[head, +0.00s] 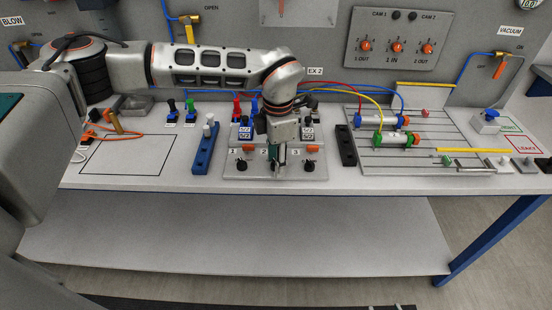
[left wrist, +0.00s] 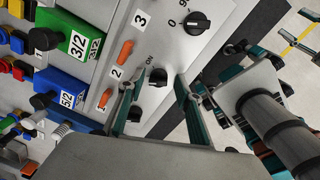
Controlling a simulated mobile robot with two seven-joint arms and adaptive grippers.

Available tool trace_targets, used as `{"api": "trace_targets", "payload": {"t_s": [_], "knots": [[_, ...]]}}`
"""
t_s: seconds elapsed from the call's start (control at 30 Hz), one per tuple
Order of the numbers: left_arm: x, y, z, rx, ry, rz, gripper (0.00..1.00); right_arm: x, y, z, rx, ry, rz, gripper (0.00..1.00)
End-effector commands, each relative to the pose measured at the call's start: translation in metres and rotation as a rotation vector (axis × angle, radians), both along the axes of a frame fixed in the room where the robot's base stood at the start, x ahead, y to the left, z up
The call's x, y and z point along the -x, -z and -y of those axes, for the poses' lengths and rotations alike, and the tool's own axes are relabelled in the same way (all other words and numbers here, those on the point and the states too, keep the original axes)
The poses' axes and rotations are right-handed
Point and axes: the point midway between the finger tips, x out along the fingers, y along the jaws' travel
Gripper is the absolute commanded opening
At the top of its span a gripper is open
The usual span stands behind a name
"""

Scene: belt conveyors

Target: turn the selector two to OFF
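The selector panel (head: 235,166) carries labels 1, 2 and 3, with orange levers and black knobs. Selector two (left wrist: 158,77) is a black knob beside the ON mark in the left wrist view; my left gripper hides it in the head view. My left gripper (head: 278,167) reaches down over the middle of the panel. Its teal fingers (left wrist: 159,84) stand apart, one on each side of the knob, with gaps visible. The knob's OFF mark is not visible. What looks like my right gripper (left wrist: 250,80) shows at the right of the left wrist view, beyond the panel.
Knob three (left wrist: 197,23), marked 0 and 90, and knob one (head: 241,165) flank selector two. Green and blue valve blocks (left wrist: 75,38) stand behind the levers. A blue terminal strip (head: 204,150) and a black strip (head: 346,145) stand either side of the panel.

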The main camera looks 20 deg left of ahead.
Motion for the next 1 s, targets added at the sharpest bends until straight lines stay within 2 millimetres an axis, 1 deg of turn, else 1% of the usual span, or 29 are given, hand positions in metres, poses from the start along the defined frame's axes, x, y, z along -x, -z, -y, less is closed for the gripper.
{"api": "trace_targets", "payload": {"t_s": [0.3, 0.43, 0.57, 0.8, 0.9, 1.0], "knots": [[-0.002, -0.002, 0.000, 0.001, -0.001, 0.004, 0.36, 0.000, 0.001, 0.001, 0.004, -0.001, -0.001, 0.40], [-0.002, -0.011, 0.000, 0.000, -0.001, 0.006, 0.36, 0.000, 0.000, 0.001, 0.004, -0.001, -0.001, 0.40], [-0.001, -0.032, 0.001, 0.001, -0.001, 0.008, 0.36, 0.000, 0.000, 0.001, 0.002, -0.001, -0.001, 0.40], [0.001, -0.082, 0.003, 0.001, 0.000, 0.008, 0.36, 0.000, 0.000, 0.000, 0.001, 0.000, -0.001, 0.40], [0.003, -0.098, 0.003, 0.001, 0.000, 0.007, 0.36, 0.000, 0.000, 0.000, 0.001, -0.001, 0.000, 0.40], [0.004, -0.110, 0.004, 0.001, -0.001, 0.004, 0.36, 0.000, 0.000, 0.000, 0.000, 0.000, 0.000, 0.40]]}}
